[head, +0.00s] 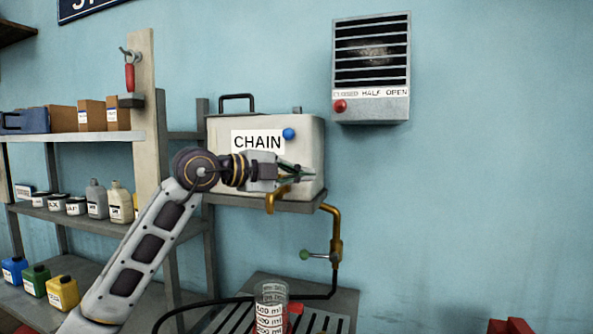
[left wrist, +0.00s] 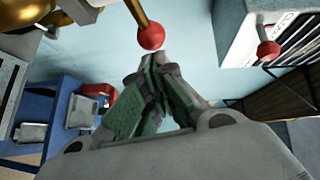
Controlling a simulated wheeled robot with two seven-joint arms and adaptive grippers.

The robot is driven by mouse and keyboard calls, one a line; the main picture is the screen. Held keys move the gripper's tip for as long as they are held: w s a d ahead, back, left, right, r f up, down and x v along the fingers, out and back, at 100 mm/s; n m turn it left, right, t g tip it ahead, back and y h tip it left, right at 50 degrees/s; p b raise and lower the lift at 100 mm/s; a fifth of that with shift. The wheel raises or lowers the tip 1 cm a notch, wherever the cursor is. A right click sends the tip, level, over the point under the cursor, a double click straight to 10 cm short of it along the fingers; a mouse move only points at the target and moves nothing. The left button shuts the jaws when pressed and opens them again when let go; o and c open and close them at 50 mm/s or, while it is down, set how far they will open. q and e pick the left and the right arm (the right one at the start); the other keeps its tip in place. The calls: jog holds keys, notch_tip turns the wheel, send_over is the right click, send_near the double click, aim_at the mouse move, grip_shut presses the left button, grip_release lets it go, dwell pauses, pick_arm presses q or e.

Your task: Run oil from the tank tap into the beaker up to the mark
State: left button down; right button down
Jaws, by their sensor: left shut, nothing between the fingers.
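The pale tank (head: 222,130) labelled CHAIN stands on a metal shelf. Its brass tap (head: 270,203) hangs at the front edge, with no oil stream visible. A clear beaker (head: 270,292) with white ml markings stands below on a slatted grate; its lower part is cut off and I cannot make out oil in it. My left gripper (head: 305,172) is shut and empty in front of the tank, just above the tap. In the left wrist view its fingertips (left wrist: 155,62) are close to a red ball (left wrist: 151,36) on a brass rod. My right gripper is not in view.
A brass pipe (head: 336,228) with a green-knobbed lever (head: 305,255) runs right of the tap. A vent (head: 371,105) with a red knob is on the wall. Shelves (head: 70,136) with boxes and bottles stand left. A dark hose (head: 205,303) crosses the grate (head: 330,295).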

pick_arm(q)
jog(key=shift+w+d, duration=0.1)
jog(key=shift+w, duration=0.1)
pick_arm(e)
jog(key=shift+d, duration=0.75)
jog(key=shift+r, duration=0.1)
pick_arm(q)
jog(key=shift+w+d, duration=0.2)
jog(key=shift+w, duration=0.4)
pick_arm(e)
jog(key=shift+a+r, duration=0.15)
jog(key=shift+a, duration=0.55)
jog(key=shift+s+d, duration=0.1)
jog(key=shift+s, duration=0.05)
